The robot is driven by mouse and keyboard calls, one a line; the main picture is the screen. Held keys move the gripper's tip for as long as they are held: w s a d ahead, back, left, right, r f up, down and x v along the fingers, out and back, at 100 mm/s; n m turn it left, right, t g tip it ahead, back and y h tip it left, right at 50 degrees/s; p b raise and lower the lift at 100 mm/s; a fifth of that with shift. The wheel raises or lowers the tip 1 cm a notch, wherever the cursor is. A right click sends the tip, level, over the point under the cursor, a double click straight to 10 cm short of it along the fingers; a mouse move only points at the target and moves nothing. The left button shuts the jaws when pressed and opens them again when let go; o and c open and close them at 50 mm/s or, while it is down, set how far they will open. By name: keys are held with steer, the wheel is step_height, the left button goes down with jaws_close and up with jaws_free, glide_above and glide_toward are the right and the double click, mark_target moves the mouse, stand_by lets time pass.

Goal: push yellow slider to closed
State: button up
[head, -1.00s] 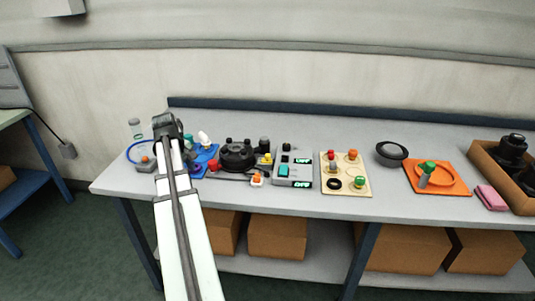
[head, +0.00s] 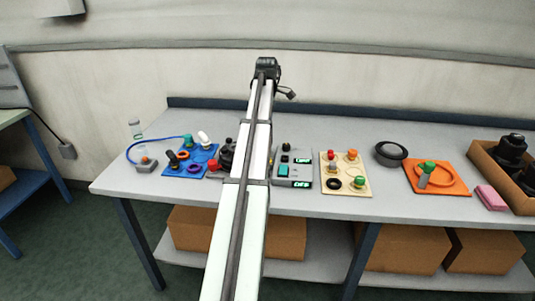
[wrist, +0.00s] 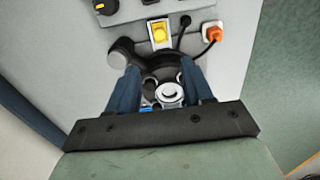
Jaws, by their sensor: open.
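The yellow slider (wrist: 160,32) shows in the wrist view as a small yellow block on a pale plate at top centre. It lies beyond the fingertips of my gripper (wrist: 161,68), with a clear gap in the picture. My gripper's two blue fingers are apart, with nothing visibly held between them. The black round device (wrist: 158,65) shows between and below the fingers. In the head view my arm hides the slider and most of this black device (head: 227,153). I cannot tell the slider's position along its travel.
The grey control box (head: 292,168) with lit displays stands right of my arm. The blue board (head: 188,171) lies left. An orange plug (wrist: 212,33) with a black cord is near the slider. A beige board (head: 344,185) and black bowl (head: 391,153) stand farther right.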

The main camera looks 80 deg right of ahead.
step_height(320, 180, down, 14)
steer(key=shift+s+r, duration=0.1)
steer(key=shift+r, duration=0.05)
stand_by(0.5)
jaws_close()
stand_by(0.4)
